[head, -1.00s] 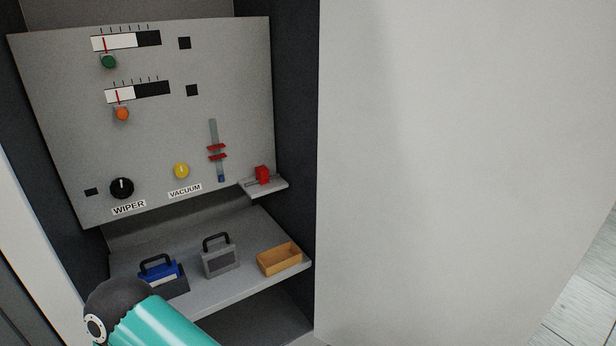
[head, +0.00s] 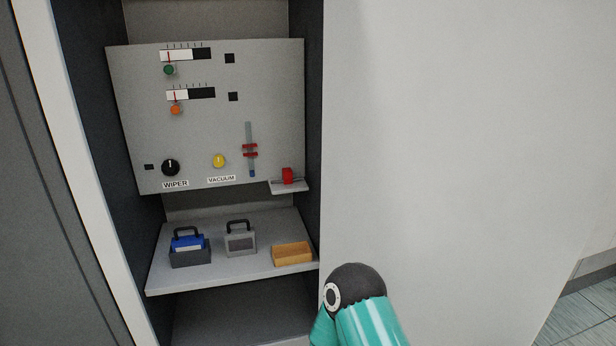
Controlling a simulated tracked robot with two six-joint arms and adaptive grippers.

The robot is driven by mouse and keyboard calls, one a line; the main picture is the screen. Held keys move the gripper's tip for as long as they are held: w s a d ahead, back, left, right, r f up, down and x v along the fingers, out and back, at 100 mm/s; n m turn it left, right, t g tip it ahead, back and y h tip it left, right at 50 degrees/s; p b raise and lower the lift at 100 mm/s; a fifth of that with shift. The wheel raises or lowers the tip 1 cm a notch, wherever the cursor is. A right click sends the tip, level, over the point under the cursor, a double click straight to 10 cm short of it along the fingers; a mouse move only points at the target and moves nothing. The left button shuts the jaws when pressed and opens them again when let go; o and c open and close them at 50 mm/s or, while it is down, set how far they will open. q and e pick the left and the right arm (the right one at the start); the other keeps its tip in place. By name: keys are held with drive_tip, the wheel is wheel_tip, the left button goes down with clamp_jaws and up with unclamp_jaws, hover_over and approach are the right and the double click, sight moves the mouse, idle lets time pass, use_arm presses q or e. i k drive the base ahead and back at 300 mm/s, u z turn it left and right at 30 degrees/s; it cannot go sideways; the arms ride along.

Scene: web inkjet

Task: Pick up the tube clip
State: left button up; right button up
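A small red block-like piece (head: 288,175), which looks like the tube clip, sits on a small grey ledge (head: 291,188) at the lower right corner of the control panel. Two red pieces (head: 250,150) also sit across the upright tube (head: 249,134) on the panel. Neither gripper is in view. Only a teal and dark grey part of one of my arms shows at the bottom, right of the shelf, well below the ledge.
The panel (head: 130,110) carries a black WIPER knob (head: 170,167), a yellow VACUUM knob (head: 219,161) and two gauges. The shelf (head: 222,275) below holds a blue-topped block in a dark holder (head: 190,256), a grey handled block (head: 240,242) and an open tan tray (head: 293,262).

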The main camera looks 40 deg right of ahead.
sight(287, 172)
drive_tip(key=z, duration=0.4)
drive_tip(key=i, duration=1.15)
drive_tip(key=u, duration=0.1)
